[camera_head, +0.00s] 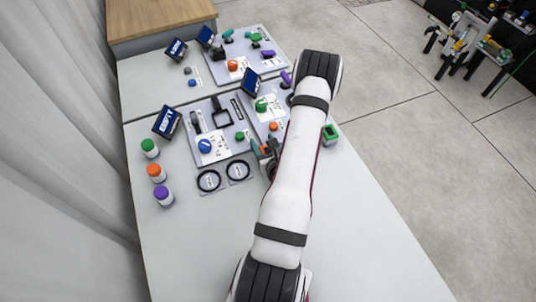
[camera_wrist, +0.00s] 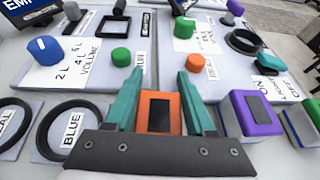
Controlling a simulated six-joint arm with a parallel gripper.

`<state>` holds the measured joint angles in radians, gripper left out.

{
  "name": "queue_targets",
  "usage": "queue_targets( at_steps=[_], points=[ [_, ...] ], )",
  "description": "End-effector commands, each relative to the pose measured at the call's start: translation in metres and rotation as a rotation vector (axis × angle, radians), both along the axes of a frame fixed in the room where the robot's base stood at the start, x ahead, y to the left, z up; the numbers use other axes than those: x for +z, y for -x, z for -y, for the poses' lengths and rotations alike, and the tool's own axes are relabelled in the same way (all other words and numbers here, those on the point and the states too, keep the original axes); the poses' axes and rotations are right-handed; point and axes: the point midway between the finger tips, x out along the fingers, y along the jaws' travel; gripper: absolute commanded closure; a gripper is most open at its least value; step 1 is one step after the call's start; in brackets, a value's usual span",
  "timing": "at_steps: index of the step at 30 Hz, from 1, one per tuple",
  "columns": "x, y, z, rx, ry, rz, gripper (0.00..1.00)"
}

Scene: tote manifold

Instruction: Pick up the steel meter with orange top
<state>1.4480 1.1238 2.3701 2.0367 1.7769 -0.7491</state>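The steel meter with an orange top (camera_wrist: 160,112) has a dark screen and sits just in front of my gripper in the wrist view. My gripper (camera_wrist: 160,85) has two teal fingers, set apart, one on each side of the orange top. It looks open, with narrow gaps at the meter's sides; whether the fingers touch it is hard to tell. In the head view my gripper (camera_head: 265,155) is partly hidden under my arm, and the orange meter is hidden there.
A purple-topped meter (camera_wrist: 250,115) stands close to the right, with a green-topped meter (camera_head: 330,132) beyond it. Panels with knobs lie ahead. Two black rings, one marked BLUE (camera_wrist: 70,128), lie left. Green, orange and purple-lidded jars (camera_head: 157,172) stand along the table's left.

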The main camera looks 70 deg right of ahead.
Motion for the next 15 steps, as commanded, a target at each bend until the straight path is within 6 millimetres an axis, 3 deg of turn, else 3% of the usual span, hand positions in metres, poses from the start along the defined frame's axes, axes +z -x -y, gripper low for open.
queue_targets(
  at_steps=[1, 8, 15],
  points=[
    [0.0001, 0.0000, 0.0000, 0.000, 0.000, 0.000, 0.56],
    [0.0001, 0.0000, -0.0001, 0.000, 0.000, 0.000, 0.98],
    [0.0003, -0.0001, 0.0000, 0.000, 0.000, 0.000, 1.00]
  ],
)
